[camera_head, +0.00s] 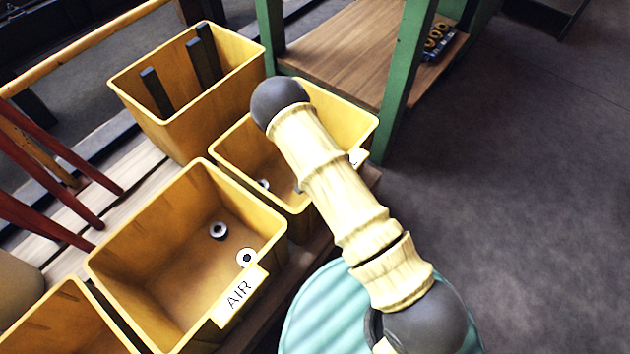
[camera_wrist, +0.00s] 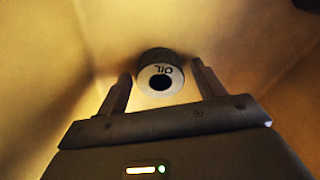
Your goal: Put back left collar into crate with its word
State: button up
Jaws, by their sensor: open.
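A dark round collar (camera_wrist: 160,72) with a pale ring face marked OIL shows in the wrist view, inside a yellow-walled crate. The word appears upside down. My gripper (camera_wrist: 161,84) is open, with one finger on each side of the collar; I cannot tell whether they touch it. In the head view my gripper is hidden. A yellow crate (camera_head: 180,263) with an AIR label (camera_head: 238,296) stands at the front left. It holds a dark collar (camera_head: 218,231), and a pale ring (camera_head: 246,257) shows near its label.
Behind my arm stands another yellow crate (camera_head: 232,160) with a small collar (camera_head: 264,185) in it. A crate (camera_head: 190,125) with several dark bars is at the back left. Part of another crate (camera_head: 60,320) shows front left. A green-legged bench (camera_head: 400,85) stands behind. Floor at right is clear.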

notch_tip(320, 180, up, 12)
jog(key=s+p, duration=0.1)
jog(key=p, duration=0.5)
jog(key=shift+s+a+r+p, duration=0.2)
jog(key=shift+s+a+p, duration=0.05)
jog(key=shift+p, duration=0.15)
